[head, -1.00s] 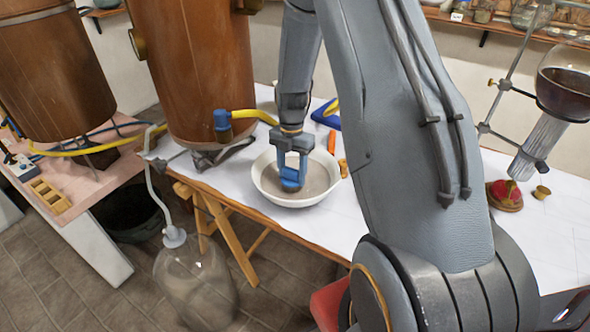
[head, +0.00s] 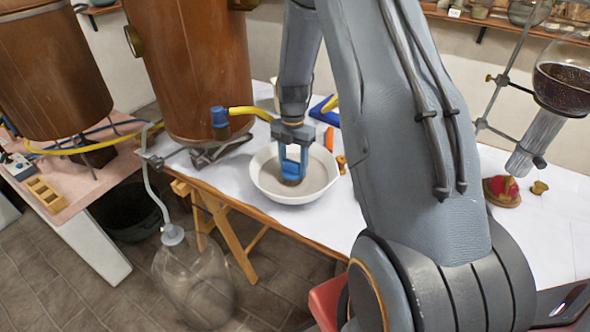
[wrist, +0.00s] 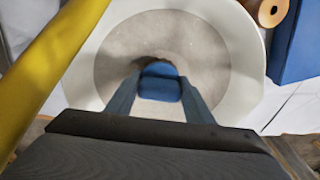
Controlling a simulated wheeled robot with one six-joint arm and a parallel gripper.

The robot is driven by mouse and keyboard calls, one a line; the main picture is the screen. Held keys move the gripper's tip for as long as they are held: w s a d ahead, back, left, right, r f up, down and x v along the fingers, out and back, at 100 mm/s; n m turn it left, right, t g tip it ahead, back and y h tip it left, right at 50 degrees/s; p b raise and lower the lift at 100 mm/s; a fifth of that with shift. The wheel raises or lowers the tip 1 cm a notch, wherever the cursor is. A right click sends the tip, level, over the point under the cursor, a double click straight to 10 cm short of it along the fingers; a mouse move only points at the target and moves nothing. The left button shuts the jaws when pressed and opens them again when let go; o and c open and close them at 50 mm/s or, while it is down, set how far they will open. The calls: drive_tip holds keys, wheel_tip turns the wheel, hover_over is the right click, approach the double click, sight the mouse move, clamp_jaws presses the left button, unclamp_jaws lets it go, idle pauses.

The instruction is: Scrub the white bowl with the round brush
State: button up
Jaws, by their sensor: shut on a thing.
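The white bowl (head: 260,184) stands upright on the white-topped table. Its inside has a large greyish, dirty-looking area. In the wrist view the bowl (wrist: 249,62) fills the upper middle, with its pale rim around the grey. My gripper (head: 292,172) points down inside the bowl. It is shut on the round brush, whose blue handle (wrist: 160,80) shows between the fingertips in the wrist view. The brush's brownish lower end is low over the bowl's floor; its contact there is partly hidden.
A copper vessel (head: 188,65) with a yellow hose (head: 250,112) stands left of the bowl. A blue object (head: 321,112) and an orange one (head: 330,138) lie behind it. A glass flask (head: 562,88) on a stand is at right.

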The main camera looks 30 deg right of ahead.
drive_tip(key=shift+s+a+p, duration=0.45)
drive_tip(key=shift+s+a, duration=0.2)
drive_tip(key=shift+a, duration=0.25)
drive_tip(key=shift+s+d+f, duration=0.1)
drive_tip(key=shift+s+d, duration=0.15)
drive_tip(key=shift+d, duration=0.3)
drive_tip(key=shift+s+d+f, duration=0.1)
drive_tip(key=shift+s+d, duration=0.15)
drive_tip(key=shift+d, duration=0.25)
drive_tip(key=shift+w+a, duration=0.15)
drive_tip(key=shift+w, duration=0.95)
drive_tip(key=shift+s+a+r+p, duration=0.25)
drive_tip(key=shift+s+a+p, duration=0.1)
drive_tip(key=shift+s+a, duration=0.45)
drive_tip(key=shift+s+d+f, duration=0.1)
drive_tip(key=shift+s+d, duration=0.15)
drive_tip(key=shift+d, duration=0.7)
drive_tip(key=shift+w+a+f+b, duration=0.15)
drive_tip(key=shift+w+b, duration=0.25)
drive_tip(key=shift+w, duration=0.7)
drive_tip(key=shift+s+a+p, duration=0.6)
drive_tip(key=shift+s+a, duration=0.15)
drive_tip(key=shift+a, duration=0.15)
